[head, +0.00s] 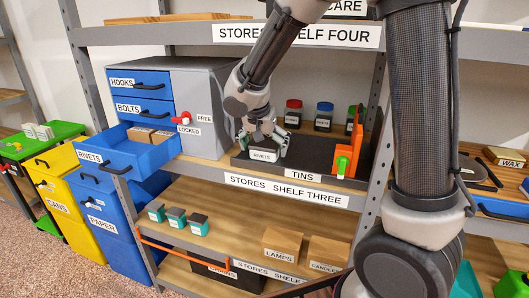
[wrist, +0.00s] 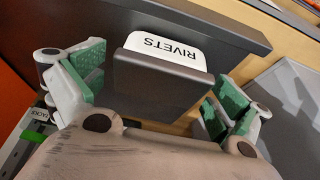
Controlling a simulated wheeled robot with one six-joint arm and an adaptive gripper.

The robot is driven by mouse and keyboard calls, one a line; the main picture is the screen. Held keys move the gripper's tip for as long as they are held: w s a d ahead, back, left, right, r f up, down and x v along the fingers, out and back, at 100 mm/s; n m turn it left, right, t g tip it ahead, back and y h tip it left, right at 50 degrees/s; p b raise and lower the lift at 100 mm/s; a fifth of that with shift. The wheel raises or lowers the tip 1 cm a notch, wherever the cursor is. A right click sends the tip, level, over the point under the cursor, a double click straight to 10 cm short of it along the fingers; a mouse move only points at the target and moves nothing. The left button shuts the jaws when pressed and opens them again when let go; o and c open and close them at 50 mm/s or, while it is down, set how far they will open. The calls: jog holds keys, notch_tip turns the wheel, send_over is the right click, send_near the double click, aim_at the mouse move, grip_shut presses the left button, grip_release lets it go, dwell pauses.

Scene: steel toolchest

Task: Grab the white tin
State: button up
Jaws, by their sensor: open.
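The white tin (head: 262,156), with a dark top and a white face lettered RIVETS, sits on a dark tray (head: 315,163) on the shelf above the TINS label. My gripper (head: 263,146) is open and lowered over it, with one finger on each side. In the wrist view the tin (wrist: 160,78) lies between the green pads of my gripper (wrist: 158,88), its white face pointing away from my palm.
Jars with red, blue and green lids (head: 293,113) stand behind the tin. An orange tool stand (head: 356,145) with a green clip is to the right. The drawer cabinet (head: 205,110) stands to the left, its blue RIVETS drawer (head: 127,152) pulled out. Teal tins (head: 175,218) are below.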

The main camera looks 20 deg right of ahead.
jog(key=c, duration=1.1)
